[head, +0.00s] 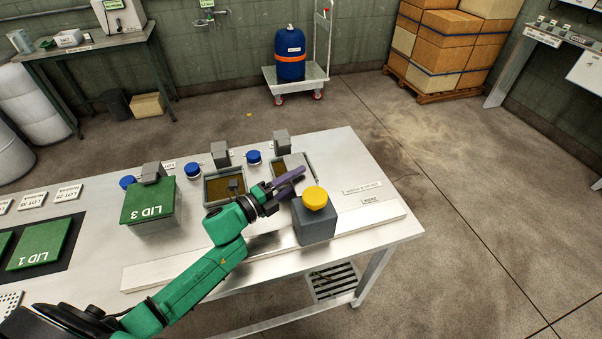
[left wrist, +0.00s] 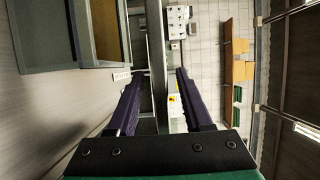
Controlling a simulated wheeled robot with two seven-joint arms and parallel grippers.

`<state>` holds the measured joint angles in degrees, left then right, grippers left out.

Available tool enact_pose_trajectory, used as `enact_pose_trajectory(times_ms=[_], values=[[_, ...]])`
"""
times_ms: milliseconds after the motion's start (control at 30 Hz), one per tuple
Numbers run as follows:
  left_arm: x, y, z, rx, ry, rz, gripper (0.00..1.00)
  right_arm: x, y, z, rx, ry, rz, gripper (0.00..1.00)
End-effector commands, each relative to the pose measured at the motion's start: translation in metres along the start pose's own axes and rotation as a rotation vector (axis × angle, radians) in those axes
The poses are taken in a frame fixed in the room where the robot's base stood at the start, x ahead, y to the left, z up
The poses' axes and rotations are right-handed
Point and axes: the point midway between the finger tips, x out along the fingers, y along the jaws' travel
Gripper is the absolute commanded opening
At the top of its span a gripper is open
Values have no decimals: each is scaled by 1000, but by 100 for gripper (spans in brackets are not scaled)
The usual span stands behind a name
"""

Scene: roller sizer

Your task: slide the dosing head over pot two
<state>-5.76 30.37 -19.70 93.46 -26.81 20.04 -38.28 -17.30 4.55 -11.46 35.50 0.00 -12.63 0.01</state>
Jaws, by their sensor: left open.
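The dosing head appears to be the grey block (head: 314,226) with a yellow knob (head: 315,197) on top, standing at the right part of the pale rail (head: 180,271). Behind the rail stand a pot covered by the green LID 3 (head: 148,203), an open middle pot (head: 207,191) with brown contents, and an open right pot (head: 312,170). I cannot read which is pot two. My left gripper (head: 296,181) is open, behind the block near the right pot, which it partly hides. My right gripper is not seen.
Blue-capped items (head: 193,169) and grey blocks (head: 281,138) stand along the pots' back edge. LID 1 (head: 38,245) lies on a dark mat at left. The table's right end (head: 395,205) is mostly clear, with small labels. Open floor lies beyond it.

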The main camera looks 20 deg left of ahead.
Motion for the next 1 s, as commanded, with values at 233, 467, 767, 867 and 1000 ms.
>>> enact_pose_trajectory(times_ms=[233, 467, 767, 867, 1000], values=[[18, 0, 0, -1, 0, 1, 51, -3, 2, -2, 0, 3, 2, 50], [18, 0, 0, -2, 0, 1, 20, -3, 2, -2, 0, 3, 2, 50], [17, 1, 0, -2, 0, 1, 0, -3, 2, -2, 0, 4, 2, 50], [17, 1, 0, -2, 0, 1, 0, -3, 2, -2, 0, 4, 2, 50], [17, 1, 0, -2, 0, 1, 0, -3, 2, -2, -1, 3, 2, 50]])
